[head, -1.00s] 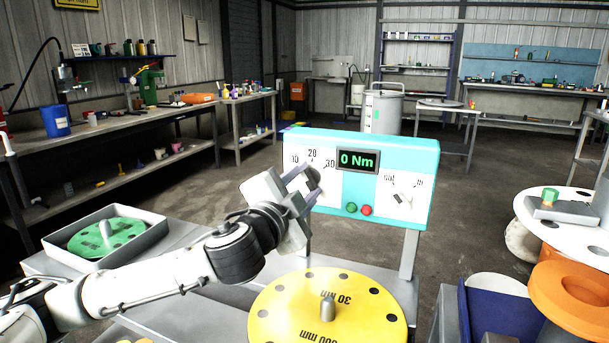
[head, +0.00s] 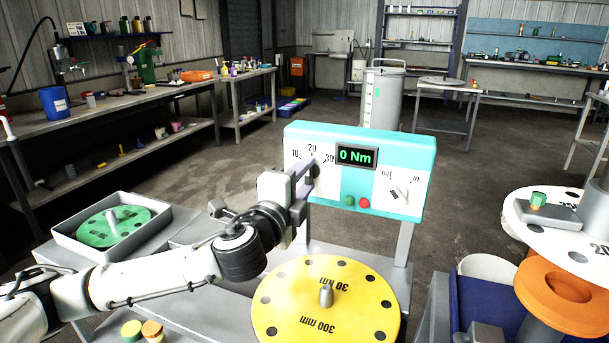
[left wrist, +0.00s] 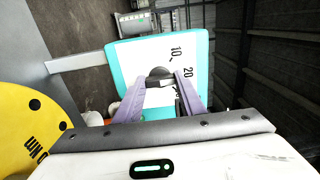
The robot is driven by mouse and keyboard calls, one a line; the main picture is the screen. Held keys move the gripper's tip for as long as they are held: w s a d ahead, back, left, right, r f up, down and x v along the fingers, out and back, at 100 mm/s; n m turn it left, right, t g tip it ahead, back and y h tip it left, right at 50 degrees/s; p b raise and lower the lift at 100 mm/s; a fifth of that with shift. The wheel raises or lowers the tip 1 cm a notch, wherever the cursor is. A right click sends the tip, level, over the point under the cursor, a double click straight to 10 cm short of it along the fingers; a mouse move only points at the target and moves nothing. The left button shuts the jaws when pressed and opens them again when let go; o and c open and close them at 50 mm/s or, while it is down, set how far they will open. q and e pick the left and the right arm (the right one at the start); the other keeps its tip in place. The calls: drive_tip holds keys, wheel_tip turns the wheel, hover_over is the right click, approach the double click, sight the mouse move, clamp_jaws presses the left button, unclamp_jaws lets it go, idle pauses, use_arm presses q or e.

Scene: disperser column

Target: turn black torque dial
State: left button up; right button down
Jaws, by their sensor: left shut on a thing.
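The black torque dial (head: 313,171) is on the left part of a white and turquoise panel (head: 397,147), below the numbers 10, 20 and 30. My left gripper (head: 309,176) is at the panel, its fingers shut on the dial. In the left wrist view the dial (left wrist: 159,73) shows between the two fingertips (left wrist: 160,80). The fingers hide part of it in the head view. The display (head: 357,157) reads 0 Nm. My right gripper is not in view.
A tray (head: 160,232) with a green disc is at left.

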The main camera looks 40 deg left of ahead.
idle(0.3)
use_arm(q)
drive_tip(key=o, duration=1)
drive_tip(key=shift+o, duration=0.2)
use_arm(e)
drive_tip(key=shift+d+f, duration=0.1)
use_arm(q)
drive_tip(key=p+v, duration=0.1)
drive_tip(key=v, duration=0.9)
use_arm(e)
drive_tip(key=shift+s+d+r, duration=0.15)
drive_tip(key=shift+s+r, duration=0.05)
use_arm(q)
drive_tip(key=shift+d, duration=0.1)
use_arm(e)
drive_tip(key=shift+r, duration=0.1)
